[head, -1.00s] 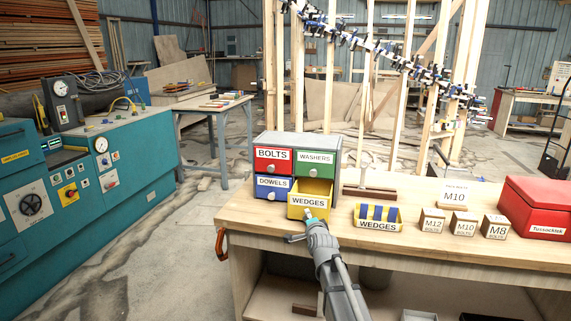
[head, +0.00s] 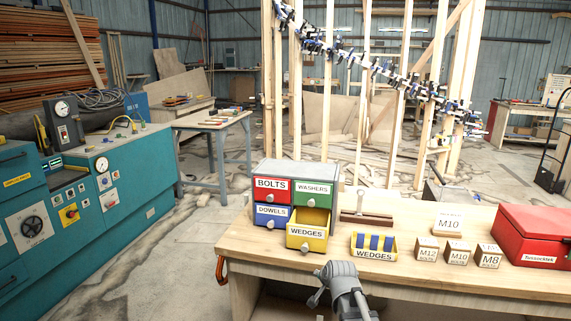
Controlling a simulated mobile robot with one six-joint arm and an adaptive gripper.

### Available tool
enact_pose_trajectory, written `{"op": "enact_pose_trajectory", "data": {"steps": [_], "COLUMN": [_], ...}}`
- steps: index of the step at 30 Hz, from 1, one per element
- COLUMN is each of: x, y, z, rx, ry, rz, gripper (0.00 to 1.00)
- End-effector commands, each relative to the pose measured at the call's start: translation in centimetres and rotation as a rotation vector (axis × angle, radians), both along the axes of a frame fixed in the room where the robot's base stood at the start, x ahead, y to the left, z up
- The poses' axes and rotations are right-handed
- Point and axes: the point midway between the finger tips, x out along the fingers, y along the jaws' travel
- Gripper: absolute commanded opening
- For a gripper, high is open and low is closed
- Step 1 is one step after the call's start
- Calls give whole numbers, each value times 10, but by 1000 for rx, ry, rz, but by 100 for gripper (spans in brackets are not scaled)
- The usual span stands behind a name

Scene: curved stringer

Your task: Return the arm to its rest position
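My arm (head: 343,290) shows at the bottom of the head view, in front of the workbench's front edge. My gripper's fingertips cannot be made out, so I cannot tell whether it is open or shut. The yellow wedges drawer (head: 307,237) stands pulled out from the small drawer cabinet (head: 325,172), and my arm is apart from it. The red bolts drawer (head: 271,190), green washers drawer (head: 312,194) and blue dowels drawer (head: 271,215) are closed.
On the workbench (head: 400,278) stand a yellow wedges bin (head: 374,254) with blue pieces, several small labelled boxes (head: 457,252) and a red toolbox (head: 535,236). A teal machine (head: 105,210) stands at the left. The floor (head: 170,275) between them is clear.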

Motion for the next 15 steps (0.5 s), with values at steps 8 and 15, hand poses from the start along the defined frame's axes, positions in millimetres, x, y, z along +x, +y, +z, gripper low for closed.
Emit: {"op": "enact_pose_trajectory", "data": {"steps": [8, 15], "x": [-94, -169], "y": [-19, -38], "z": [14, 30], "rx": [-212, -317], "ry": [315, 563], "rz": [231, 431], "gripper": [56, 56]}}
